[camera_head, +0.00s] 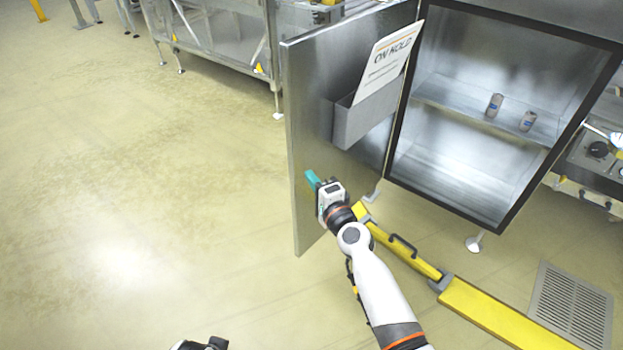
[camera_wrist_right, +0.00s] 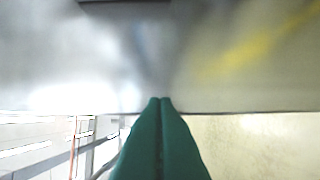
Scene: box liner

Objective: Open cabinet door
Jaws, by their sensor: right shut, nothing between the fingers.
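The metal cabinet (camera_head: 478,150) stands at the right of the head view with its front open. Its door (camera_head: 308,130) is swung wide out to the left, and the inner face with a grey bin shows. My right gripper (camera_head: 311,178) is at the lower part of the door's inner face, near its free edge. Its teal fingers are together and empty. In the right wrist view the shut fingers (camera_wrist_right: 161,140) point at the shiny door panel (camera_wrist_right: 120,60); whether they touch it I cannot tell. Of my left arm only a dark and white bit shows at the bottom edge; its fingers are out of view.
A grey bin (camera_head: 362,117) holding an "ON HOLD" sign (camera_head: 388,60) is fixed to the door. Two small cans (camera_head: 494,105) stand on the cabinet shelf. A yellow rail (camera_head: 490,312) lies low in front, by a floor grate (camera_head: 570,305). Floor at left is clear.

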